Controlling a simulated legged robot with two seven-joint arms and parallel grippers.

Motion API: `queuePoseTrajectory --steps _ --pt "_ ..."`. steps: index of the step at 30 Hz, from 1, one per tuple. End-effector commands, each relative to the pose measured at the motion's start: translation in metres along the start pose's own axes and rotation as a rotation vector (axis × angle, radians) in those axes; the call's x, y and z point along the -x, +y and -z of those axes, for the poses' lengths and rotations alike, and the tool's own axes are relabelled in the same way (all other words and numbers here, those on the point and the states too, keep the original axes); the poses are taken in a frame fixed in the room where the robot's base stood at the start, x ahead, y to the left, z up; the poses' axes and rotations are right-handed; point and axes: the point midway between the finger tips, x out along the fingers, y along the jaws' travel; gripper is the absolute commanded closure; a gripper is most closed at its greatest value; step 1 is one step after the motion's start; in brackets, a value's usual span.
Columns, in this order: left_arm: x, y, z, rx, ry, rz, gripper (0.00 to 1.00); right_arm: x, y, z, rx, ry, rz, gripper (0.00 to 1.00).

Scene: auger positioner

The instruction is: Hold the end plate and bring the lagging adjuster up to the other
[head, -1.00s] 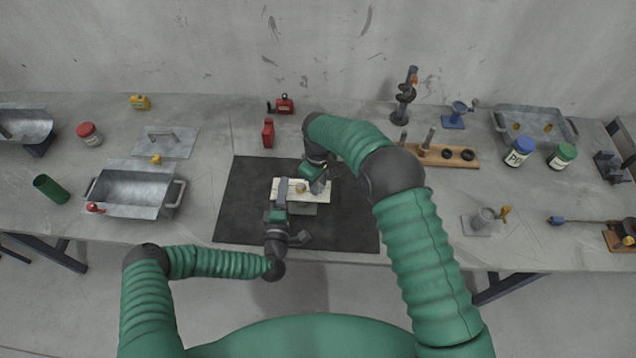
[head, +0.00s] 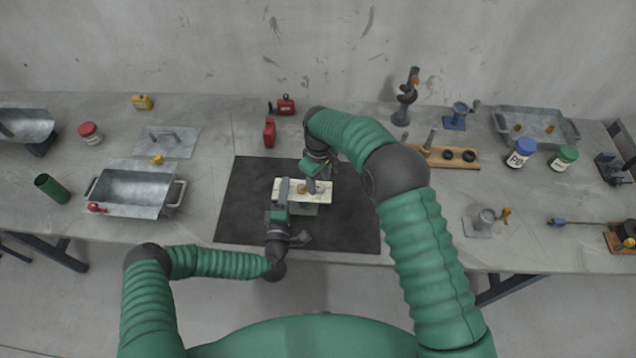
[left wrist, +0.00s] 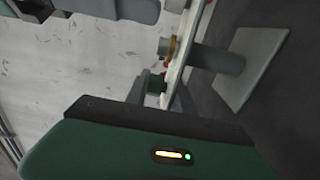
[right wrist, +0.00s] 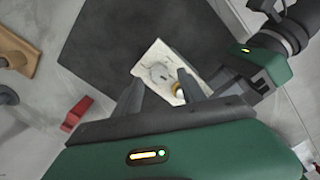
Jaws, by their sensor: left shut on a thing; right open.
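The pale end plate (head: 325,196) is held above the black mat by a grey stand, whose post (left wrist: 212,57) and square foot (left wrist: 250,70) show in the left wrist view. My left gripper (head: 283,186) is shut on the plate's left part. A brass adjuster (right wrist: 178,90) is at the plate in the right wrist view, beside a round grey part (right wrist: 160,72). A brass ring (left wrist: 171,48) shows against the plate in the left wrist view. My right gripper (right wrist: 158,80) is open over the plate, its fingers on either side of the brass adjuster; contact cannot be told.
The black mat (head: 245,205) is clear around the stand. A metal tray (head: 135,185) stands left, red containers (head: 270,133) behind, and a wooden rack (head: 455,157) right. My left gripper's body (right wrist: 262,72) is close beside my right gripper.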

Motion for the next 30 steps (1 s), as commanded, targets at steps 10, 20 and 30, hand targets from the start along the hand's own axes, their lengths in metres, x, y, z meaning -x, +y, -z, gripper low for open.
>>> queuePoseTrajectory --steps 10,20,30 --pt "0.003 -0.007 -0.002 0.001 -0.006 0.017 1.00 0.084 0.000 0.002 0.000 0.002 -0.002 0.52" --pt "0.003 -0.007 -0.002 0.001 -0.006 0.017 1.00 0.100 -0.001 0.002 0.000 -0.001 0.000 0.52" --pt "0.002 -0.004 -0.001 0.001 -0.003 0.008 0.46 0.100 -0.002 0.001 0.000 0.000 -0.001 0.52"
